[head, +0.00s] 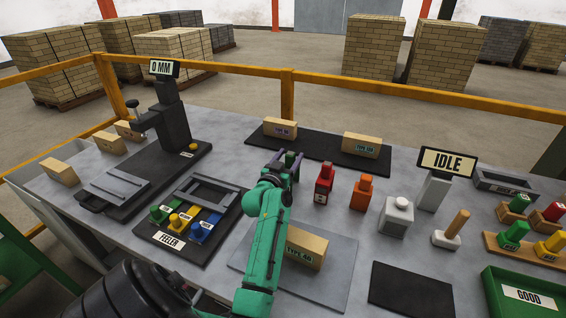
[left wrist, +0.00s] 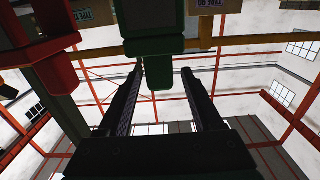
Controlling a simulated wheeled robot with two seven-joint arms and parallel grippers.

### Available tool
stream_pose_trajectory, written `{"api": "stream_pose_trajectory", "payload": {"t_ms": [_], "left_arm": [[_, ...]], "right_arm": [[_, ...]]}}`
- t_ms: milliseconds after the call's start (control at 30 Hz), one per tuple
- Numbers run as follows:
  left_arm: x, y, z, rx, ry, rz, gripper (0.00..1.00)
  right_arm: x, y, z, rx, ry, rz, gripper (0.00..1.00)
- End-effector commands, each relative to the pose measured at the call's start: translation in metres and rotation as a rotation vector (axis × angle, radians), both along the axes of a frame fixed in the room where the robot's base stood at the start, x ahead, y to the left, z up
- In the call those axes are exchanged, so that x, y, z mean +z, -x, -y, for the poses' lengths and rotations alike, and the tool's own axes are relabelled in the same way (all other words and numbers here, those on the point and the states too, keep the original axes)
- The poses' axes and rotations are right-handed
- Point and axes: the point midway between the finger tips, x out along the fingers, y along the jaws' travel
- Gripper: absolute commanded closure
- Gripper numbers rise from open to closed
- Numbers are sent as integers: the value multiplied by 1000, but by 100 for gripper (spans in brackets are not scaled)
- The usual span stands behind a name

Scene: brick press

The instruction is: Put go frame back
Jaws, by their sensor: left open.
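A dark rectangular frame (head: 212,192) lies on the black feeler tray (head: 160,238), behind the green, yellow and blue feeler blocks. Another dark frame-like piece (head: 505,184) with a small label lies at the back right. I cannot read on either whether it is the go frame. My left gripper (head: 287,162) is open, over the table behind the brick marked TYPE 60. Its fingers are on either side of a dark green piece (head: 290,158), which also shows between them in the left wrist view (left wrist: 157,70). Contact cannot be told. My right gripper is out of view.
Bricks lie on a black mat (head: 316,150) behind. A press (head: 172,122) stands left, an IDLE sign (head: 447,161) right. A black mat (head: 411,289) at front is bare.

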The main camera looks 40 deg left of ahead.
Motion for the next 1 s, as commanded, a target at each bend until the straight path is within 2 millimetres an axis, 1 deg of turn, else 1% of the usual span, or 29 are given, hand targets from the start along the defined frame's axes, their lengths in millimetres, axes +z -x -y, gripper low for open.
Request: {"api": "stream_pose_trajectory", "payload": {"t_ms": [33, 167, 233, 300, 400, 467, 600, 1000], "left_arm": [[3, 9, 3, 0, -2, -4, 33], [3, 36, 13, 0, 0, -5, 33], [4, 53, 19, -1, -1, -4, 33], [2, 70, 25, -1, 1, -5, 33], [1, 89, 31, -1, 0, -3, 33], [1, 97, 34, -1, 0, -2, 33], [1, 104, 37, -1, 1, 0, 33], [1, 104, 37, -1, 1, 0, 33]], "right_arm": [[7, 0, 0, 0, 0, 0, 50], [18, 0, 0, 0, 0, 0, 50], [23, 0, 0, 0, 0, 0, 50], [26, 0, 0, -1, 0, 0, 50], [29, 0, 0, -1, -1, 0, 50], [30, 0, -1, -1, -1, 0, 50], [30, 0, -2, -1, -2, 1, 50], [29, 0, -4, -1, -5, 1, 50]]}}
